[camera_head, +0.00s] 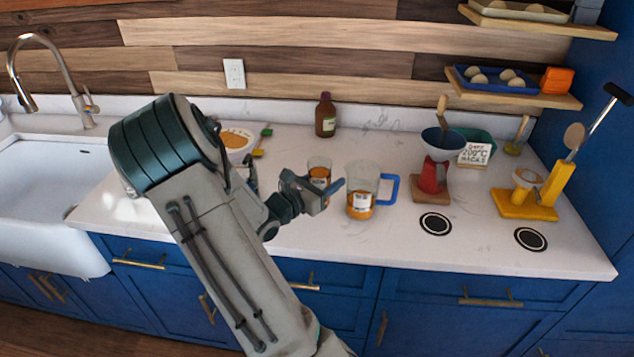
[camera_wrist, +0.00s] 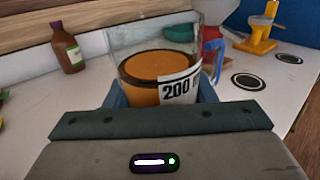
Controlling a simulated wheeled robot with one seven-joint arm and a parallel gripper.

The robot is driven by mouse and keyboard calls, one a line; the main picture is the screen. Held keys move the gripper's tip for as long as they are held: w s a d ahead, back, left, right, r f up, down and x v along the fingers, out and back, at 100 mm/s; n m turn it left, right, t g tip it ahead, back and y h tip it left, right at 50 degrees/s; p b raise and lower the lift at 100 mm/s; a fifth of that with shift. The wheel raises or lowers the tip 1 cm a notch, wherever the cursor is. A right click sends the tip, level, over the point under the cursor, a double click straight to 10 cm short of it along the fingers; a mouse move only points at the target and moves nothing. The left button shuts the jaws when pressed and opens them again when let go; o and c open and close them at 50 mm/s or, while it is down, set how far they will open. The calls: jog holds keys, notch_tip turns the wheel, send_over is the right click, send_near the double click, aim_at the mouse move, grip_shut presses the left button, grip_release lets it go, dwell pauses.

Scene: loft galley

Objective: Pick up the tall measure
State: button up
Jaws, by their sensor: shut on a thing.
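In the head view, a clear glass measure (camera_head: 319,163) with orange contents stands behind my gripper's near finger, which hides its lower part. My gripper (camera_head: 321,188) is shut around it. In the wrist view, the measure (camera_wrist: 145,68) is between the blue fingertips (camera_wrist: 163,95), upright, with a white label reading "200" and part of a letter. A wider clear jug (camera_head: 362,183) with a blue handle and a little orange at its bottom stands just right of my gripper. Its blue handle (camera_wrist: 214,60) shows behind the measure in the wrist view. I cannot tell whether the measure touches the counter.
A red stand (camera_head: 433,178) and a yellow stand (camera_head: 530,205) are to the right. The counter's front (camera_head: 400,245) is clear. The sink (camera_head: 45,200) is far left.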

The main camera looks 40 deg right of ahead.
jog(key=shift+s+d+r+b, duration=0.1)
jog(key=shift+s+r, duration=0.35)
jog(key=shift+s, duration=0.3)
jog(key=shift+s+d+r+b, duration=0.1)
jog(key=shift+s+r, duration=0.4)
jog(key=shift+s, duration=0.25)
jog(key=shift+s+d+r+b, duration=0.1)
jog(key=shift+s+r, duration=0.35)
jog(key=shift+s, duration=0.3)
